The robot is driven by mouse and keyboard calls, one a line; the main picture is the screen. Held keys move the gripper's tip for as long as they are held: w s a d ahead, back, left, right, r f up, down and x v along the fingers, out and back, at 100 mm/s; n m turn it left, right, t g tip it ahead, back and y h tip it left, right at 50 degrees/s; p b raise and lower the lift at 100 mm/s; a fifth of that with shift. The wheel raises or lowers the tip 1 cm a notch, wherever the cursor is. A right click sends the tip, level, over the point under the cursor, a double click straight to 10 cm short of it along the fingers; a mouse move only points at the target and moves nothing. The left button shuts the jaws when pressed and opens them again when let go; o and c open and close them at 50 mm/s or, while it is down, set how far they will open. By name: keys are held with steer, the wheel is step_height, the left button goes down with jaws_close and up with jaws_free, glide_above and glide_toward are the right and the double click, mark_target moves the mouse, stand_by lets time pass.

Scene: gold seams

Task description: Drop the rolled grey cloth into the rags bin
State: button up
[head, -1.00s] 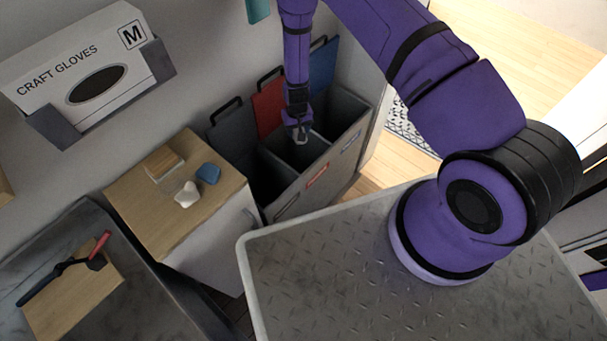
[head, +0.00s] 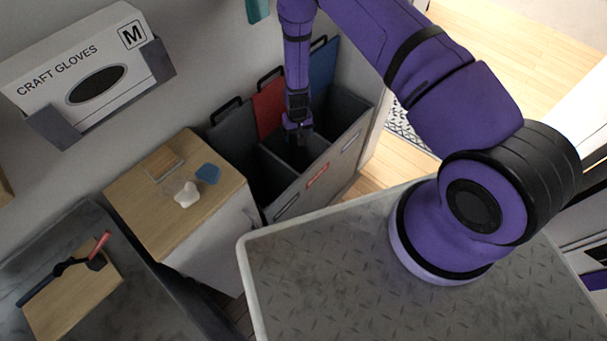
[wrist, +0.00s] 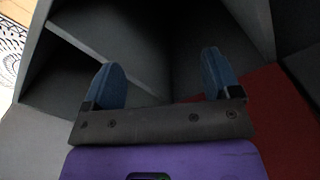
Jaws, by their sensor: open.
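My gripper (head: 299,130) is open over the middle compartment of the three-part grey bin unit (head: 318,168), in front of its raised red lid (head: 268,106). In the wrist view my gripper (wrist: 160,78) has its two blue fingers apart with nothing between them. Dark compartment walls show below. The rolled grey cloth is not visible in either view now; the compartment's inside is too dark to make out. The front labels are too small to read.
A raised blue lid (head: 323,68) and a grey lid (head: 229,127) flank the red one. A wooden-topped cabinet (head: 150,215) with small items stands left of the bins. A metal-plate surface (head: 330,280) lies in front.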

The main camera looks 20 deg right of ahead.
step_height(320, 180, up, 11)
steer(key=shift+f, duration=0.15)
stand_by(0.4)
stand_by(0.4)
